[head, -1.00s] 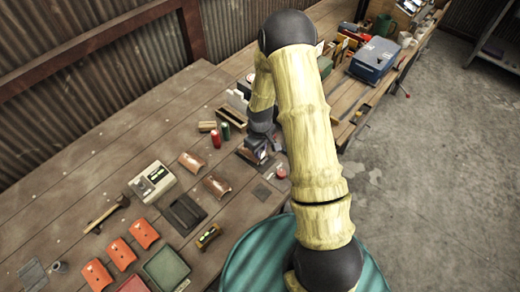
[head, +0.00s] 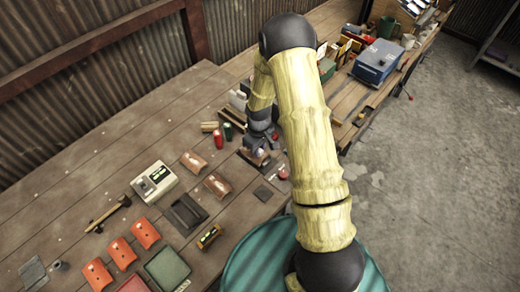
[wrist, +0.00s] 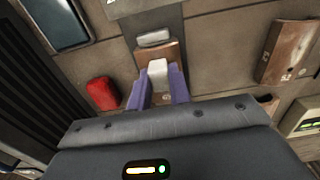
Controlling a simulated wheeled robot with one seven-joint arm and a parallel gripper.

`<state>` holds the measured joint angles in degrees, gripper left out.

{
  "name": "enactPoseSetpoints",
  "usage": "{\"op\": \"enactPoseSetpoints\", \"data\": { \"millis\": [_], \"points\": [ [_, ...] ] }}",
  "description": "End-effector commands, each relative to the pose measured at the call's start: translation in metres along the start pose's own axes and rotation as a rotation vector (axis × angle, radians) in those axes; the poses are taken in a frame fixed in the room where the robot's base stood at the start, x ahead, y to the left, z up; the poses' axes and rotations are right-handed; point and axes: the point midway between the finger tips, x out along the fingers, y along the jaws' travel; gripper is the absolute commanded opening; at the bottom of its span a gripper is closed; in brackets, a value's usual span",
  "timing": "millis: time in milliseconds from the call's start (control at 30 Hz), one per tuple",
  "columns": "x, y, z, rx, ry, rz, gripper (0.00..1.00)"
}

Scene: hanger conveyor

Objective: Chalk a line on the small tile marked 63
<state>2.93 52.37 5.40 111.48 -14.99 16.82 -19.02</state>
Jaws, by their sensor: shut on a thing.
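My gripper (wrist: 159,92) is shut on a short white piece of chalk (wrist: 157,72), held between two purple fingers. A brown tile (wrist: 172,50) lies beneath and just beyond the chalk; whether the chalk touches it I cannot tell. In the head view my gripper (head: 261,149) is over this tile, partly hidden by the wrist and arm. Another brown tile (wrist: 284,52) with small white marks lies to the right in the wrist view. Two brown tiles (head: 193,161) (head: 217,184) lie left of my gripper in the head view. I cannot read the numbers.
A grey block (wrist: 153,38) is just beyond the tile. Orange tiles (head: 146,233), a hammer (head: 107,212) and a beige device (head: 153,182) lie farther left on the bench.

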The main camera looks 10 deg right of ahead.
Motion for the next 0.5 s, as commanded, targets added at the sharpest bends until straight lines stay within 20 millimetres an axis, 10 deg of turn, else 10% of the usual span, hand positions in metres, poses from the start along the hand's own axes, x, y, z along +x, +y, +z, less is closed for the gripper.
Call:
{"op": "enactPoseSetpoints", "data": {
  "millis": [500],
  "points": [
    [0.0011,-0.0003,0.0091,0.001,-0.001,-0.001,0.0]
  ]
}}
